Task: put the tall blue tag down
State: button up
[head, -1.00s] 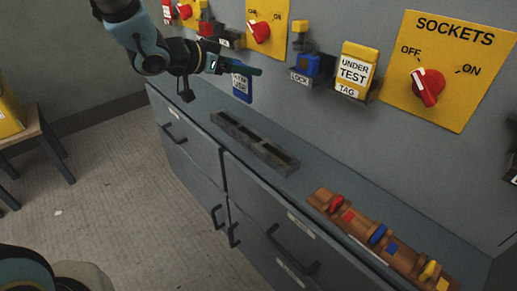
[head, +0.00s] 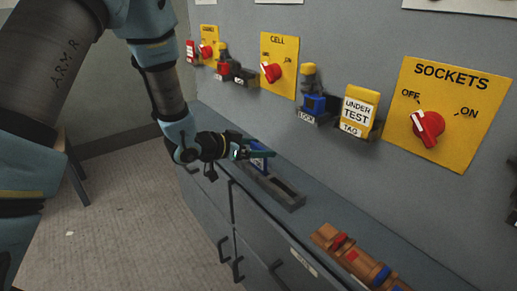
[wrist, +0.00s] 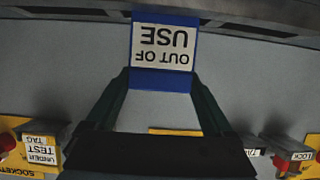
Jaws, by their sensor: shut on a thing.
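The blue tag (wrist: 162,78) carries a white label reading OUT OF USE, upside down in the wrist view. My gripper (head: 268,154) is shut on it, with a finger at each side in the wrist view. In the head view the tag (head: 260,168) hangs below the fingers at the far end of a grey slotted rack (head: 291,200), partly hidden by my gripper. The rack also shows along the top of the wrist view (wrist: 215,20), where the tag's far end overlaps it. I cannot tell whether the tag is in a slot or touching the rack.
The rack lies on the grey cabinet top (head: 312,218). A brown wooden rack (head: 350,255) with coloured pieces stands nearer. The wall behind carries the SOCKETS panel (head: 448,95), an UNDER TEST tag (head: 358,110), a blue lock (head: 317,104) and the CELL panel (head: 279,60).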

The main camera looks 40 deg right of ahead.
jog(key=shift+f, duration=0.2)
jog(key=o, duration=1.1)
jog(key=shift+c, duration=0.2)
jog(key=shift+r, duration=0.15)
jog(key=v, duration=1.2)
jog(key=shift+b, duration=0.35)
